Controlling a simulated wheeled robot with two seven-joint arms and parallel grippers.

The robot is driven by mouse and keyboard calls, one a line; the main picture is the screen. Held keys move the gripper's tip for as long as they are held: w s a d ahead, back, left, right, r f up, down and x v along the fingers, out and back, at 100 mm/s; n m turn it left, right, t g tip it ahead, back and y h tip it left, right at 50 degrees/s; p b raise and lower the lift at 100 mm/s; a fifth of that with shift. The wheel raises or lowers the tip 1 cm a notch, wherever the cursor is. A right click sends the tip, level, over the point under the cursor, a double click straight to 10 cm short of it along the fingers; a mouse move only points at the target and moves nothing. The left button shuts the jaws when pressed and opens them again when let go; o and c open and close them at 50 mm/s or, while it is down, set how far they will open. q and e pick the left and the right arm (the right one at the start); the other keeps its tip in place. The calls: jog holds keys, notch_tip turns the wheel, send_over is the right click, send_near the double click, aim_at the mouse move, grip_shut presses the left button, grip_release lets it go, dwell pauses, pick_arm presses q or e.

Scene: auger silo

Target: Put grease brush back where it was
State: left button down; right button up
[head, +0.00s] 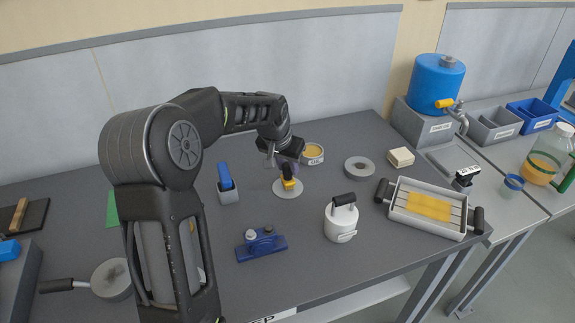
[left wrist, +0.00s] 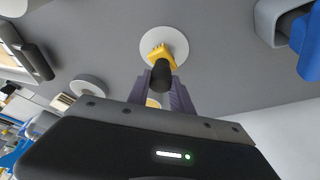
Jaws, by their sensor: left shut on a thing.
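My left gripper (head: 287,166) is shut on the grease brush (head: 289,184), pointing down over a white round disc (head: 280,192) on the bench. In the left wrist view the brush has a black handle (left wrist: 161,76) between the two fingers and a yellow head (left wrist: 158,52). The upper handle is hidden by the gripper in the head view. My right gripper is not in view.
A tin (head: 313,154) with a yellowish top stands just behind the gripper. A grey holder (head: 229,196) with a blue item is left of the disc. A grey ring (head: 360,169), a white lidded pot (head: 341,222) and a blue block (head: 262,246) stand around. Bench between them is clear.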

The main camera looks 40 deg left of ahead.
pick_arm(q)
jog(key=shift+f, duration=0.2)
jog(key=shift+f, duration=0.25)
jog(key=c, duration=1.1)
grip_release()
jog(key=shift+r, duration=0.1)
jog(key=shift+c, duration=0.2)
jog(key=shift+r, duration=0.1)
jog(key=shift+r, duration=0.15)
jog(key=b+v, duration=0.1)
jog(key=v, duration=1)
jog(key=shift+r, duration=0.4)
jog(key=shift+s+d, duration=0.1)
